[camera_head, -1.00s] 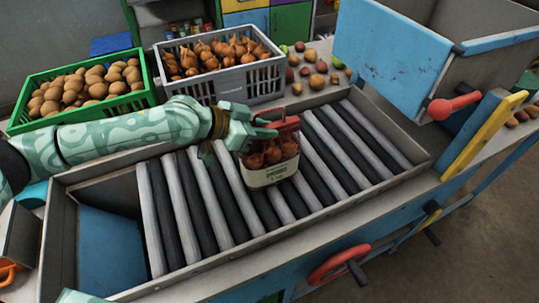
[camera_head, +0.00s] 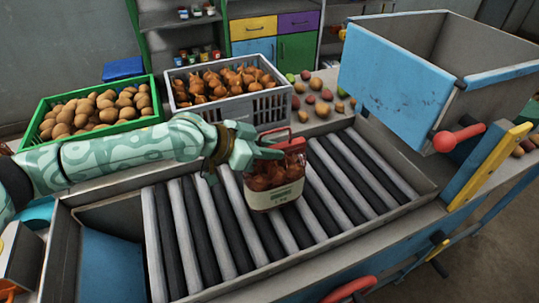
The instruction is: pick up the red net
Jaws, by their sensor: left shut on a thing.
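The red net (camera_head: 268,177) is a small bag of brownish-red produce with a pale label band and a red handle at the top. It hangs upright over the middle of the striped roller bed (camera_head: 171,236); I cannot tell whether its bottom touches the rollers. My left gripper (camera_head: 276,146) reaches in from the left and is shut on the net at its top, by the handle. The fingers hide part of the net's upper left. My right gripper is not in view.
A green crate of potatoes (camera_head: 29,137) and a grey crate of onions (camera_head: 235,113) stand behind the rollers. Loose fruit (camera_head: 318,83) lies right of them. A blue-sided hopper (camera_head: 388,82) with a red handle (camera_head: 459,138) rises at the right.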

